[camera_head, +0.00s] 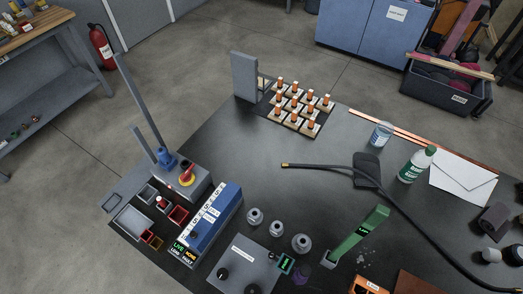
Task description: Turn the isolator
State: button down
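The isolator looks to be the red rotary handle on a yellow plate (187,177), on the sloped grey box (201,188) at the left of the dark table. The handle's exact angle is too small to tell. Next to it on the box is a blue fitting (166,159), close to the foot of a tall grey post (136,98). A shorter grey post (142,144) stands beside it. My gripper is not in view, and nothing is seen touching the handle.
In front of the box are small red and grey bins (133,221) and a blue unit with labelled switches (212,220). A lit display (184,251) reads LIVE and NONE. Several grey knobbed parts (278,228) stand to the right. A black cable (405,206) crosses the table's right half.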

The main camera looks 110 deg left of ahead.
aim_at(185, 178)
jog(key=u, duration=4.15)
jog(key=i+j+z, duration=0.25)
jog(key=j, duration=0.35)
jog(key=i+j+z, duration=0.25)
jog(key=i+j, duration=0.15)
jog(key=j, duration=0.25)
